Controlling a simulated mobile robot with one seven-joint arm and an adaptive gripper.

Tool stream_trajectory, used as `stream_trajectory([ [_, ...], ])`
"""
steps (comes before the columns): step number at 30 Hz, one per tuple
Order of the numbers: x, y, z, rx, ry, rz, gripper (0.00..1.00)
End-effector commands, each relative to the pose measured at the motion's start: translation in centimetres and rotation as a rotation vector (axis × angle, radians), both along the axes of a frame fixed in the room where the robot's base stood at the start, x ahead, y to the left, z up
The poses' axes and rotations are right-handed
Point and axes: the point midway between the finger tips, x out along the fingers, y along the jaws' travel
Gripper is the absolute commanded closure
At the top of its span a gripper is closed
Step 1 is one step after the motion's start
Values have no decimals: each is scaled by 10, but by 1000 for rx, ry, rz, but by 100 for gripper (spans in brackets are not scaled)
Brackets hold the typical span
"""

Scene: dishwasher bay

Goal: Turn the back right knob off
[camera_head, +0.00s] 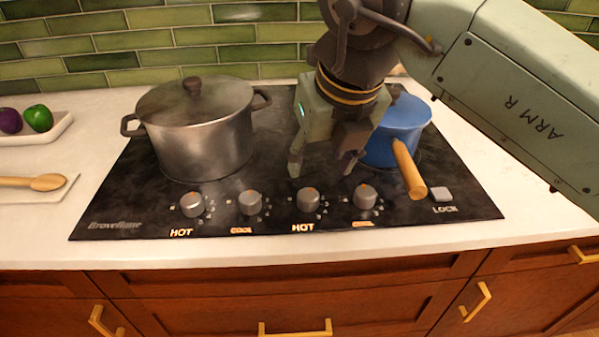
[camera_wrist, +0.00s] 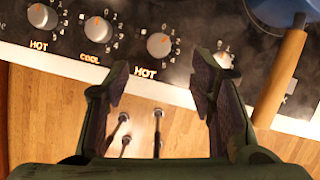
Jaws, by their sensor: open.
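Four knobs stand in a row along the cooktop's front edge. The two right ones are a grey knob labelled HOT (camera_head: 309,200) and the rightmost knob (camera_head: 365,197), labelled COOL. The frames do not mark which one is the back right knob. My gripper (camera_head: 321,172) is open and empty, above the cooktop behind these two knobs in the head view. In the wrist view my fingers (camera_wrist: 160,72) are apart, with the third knob (camera_wrist: 158,45) showing between and beyond them. The rightmost knob (camera_wrist: 223,60) is partly hidden by the right finger.
A lidded steel pot (camera_head: 202,135) stands on the left of the cooktop (camera_head: 255,176). A blue pan (camera_head: 403,127) stands at right, its wooden handle (camera_head: 408,168) reaching forward near the rightmost knob. A LOCK button (camera_head: 440,194) is at the front right. Other knobs (camera_head: 191,205) (camera_head: 250,202) are at left.

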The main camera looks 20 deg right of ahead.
Motion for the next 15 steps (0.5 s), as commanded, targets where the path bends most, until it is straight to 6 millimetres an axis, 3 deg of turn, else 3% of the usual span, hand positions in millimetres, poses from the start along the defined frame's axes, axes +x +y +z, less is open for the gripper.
stream_trajectory([
  [15,32,1,-77,3,1,6,50],
])
